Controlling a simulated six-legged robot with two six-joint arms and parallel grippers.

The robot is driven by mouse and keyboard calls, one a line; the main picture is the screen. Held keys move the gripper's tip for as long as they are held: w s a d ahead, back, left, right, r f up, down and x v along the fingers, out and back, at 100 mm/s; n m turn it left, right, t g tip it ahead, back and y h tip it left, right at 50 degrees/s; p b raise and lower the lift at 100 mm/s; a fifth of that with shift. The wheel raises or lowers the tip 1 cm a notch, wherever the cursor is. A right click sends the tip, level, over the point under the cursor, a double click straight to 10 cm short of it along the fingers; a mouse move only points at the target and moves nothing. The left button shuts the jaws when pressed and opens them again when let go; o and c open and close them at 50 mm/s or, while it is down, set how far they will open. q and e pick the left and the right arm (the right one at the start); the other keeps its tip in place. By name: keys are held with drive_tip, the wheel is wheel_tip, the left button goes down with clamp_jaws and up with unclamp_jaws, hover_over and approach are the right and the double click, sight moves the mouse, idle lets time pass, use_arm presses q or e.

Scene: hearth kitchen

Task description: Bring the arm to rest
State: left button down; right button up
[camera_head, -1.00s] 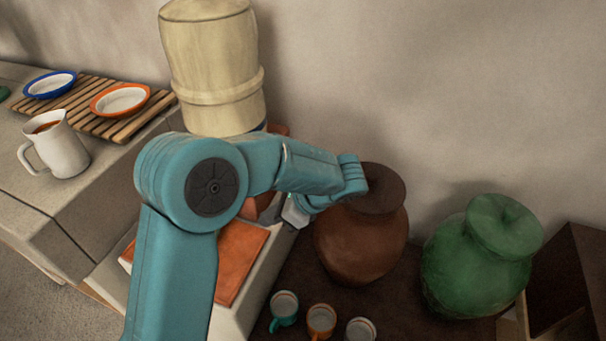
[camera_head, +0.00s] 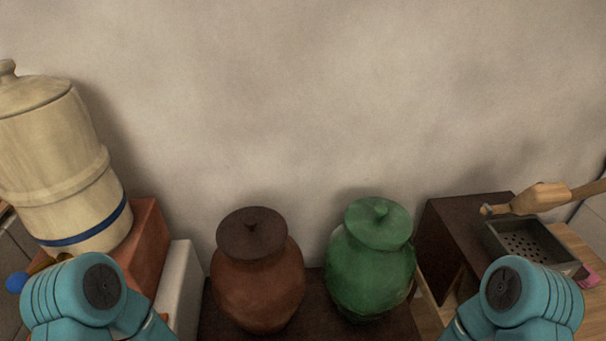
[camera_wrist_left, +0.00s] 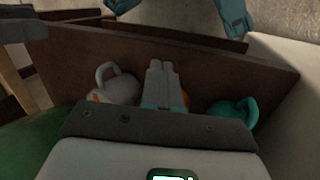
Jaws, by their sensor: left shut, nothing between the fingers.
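My left arm shows at the lower left of the head view, folded, with its gripper out of that frame. In the left wrist view my left gripper (camera_wrist_left: 161,82) has its two pale fingers together, with nothing between them. Beyond the fingers are a white mug (camera_wrist_left: 118,88) on the left and a teal mug (camera_wrist_left: 230,114) on the right. An orange mug is mostly hidden behind the fingers. My right arm shows at the lower right of the head view, also folded; its gripper is out of view.
A brown lidded jar (camera_head: 258,283) and a green lidded jar (camera_head: 370,268) stand side by side on a dark surface. A cream dispenser (camera_head: 62,165) stands at left. A dark box (camera_head: 450,225), a perforated metal container (camera_head: 525,244) and a wooden-handled tool (camera_head: 540,198) are at right.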

use_arm(q)
wheel_tip(320, 180, up, 13)
drive_tip(key=n+p, duration=0.2)
drive_tip(key=p, duration=1.1)
drive_tip(key=shift+s+a+t+p, duration=0.35)
drive_tip(key=shift+s+t+p, duration=0.05)
drive_tip(key=shift+s, duration=0.05)
